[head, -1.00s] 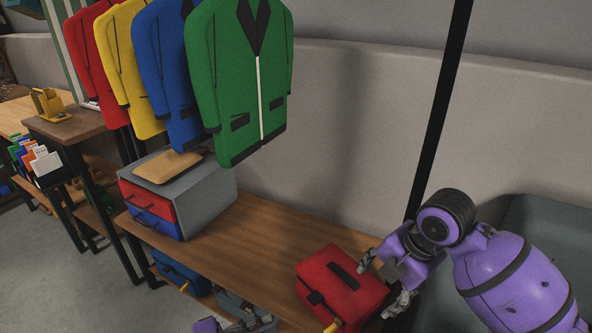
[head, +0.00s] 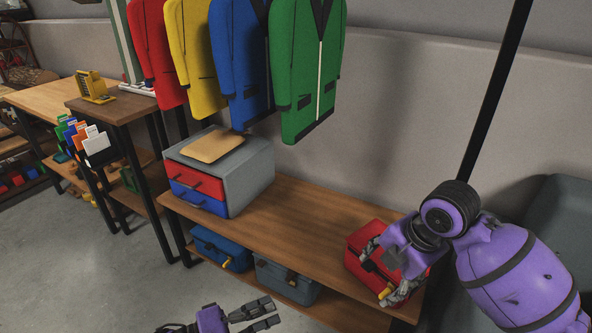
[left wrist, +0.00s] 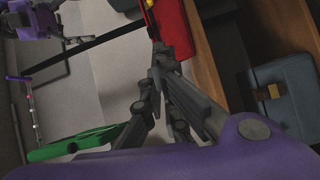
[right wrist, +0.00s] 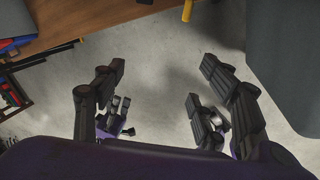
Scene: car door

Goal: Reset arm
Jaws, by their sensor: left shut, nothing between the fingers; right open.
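My left gripper (head: 275,312) is at the bottom of the head view, over the floor in front of the bench. Its fingers are together and empty, also in the left wrist view (left wrist: 158,78). My right gripper (head: 385,272) appears in front of the red box (head: 357,240) on the bench's right end and partly hides it. Its fingers are spread with nothing between them in the right wrist view (right wrist: 160,75). Grey floor shows between those fingers, with my left gripper further down. I cannot tell whether the right gripper touches the red box.
The wooden bench (head: 290,215) carries a grey drawer unit (head: 250,175) with red and blue drawers. Two blue-grey boxes (head: 221,248) (head: 287,280) sit on its lower shelf. Jackets (head: 305,70) hang above. A black post (head: 490,90) stands behind my right arm. Floor (head: 100,285) at left is clear.

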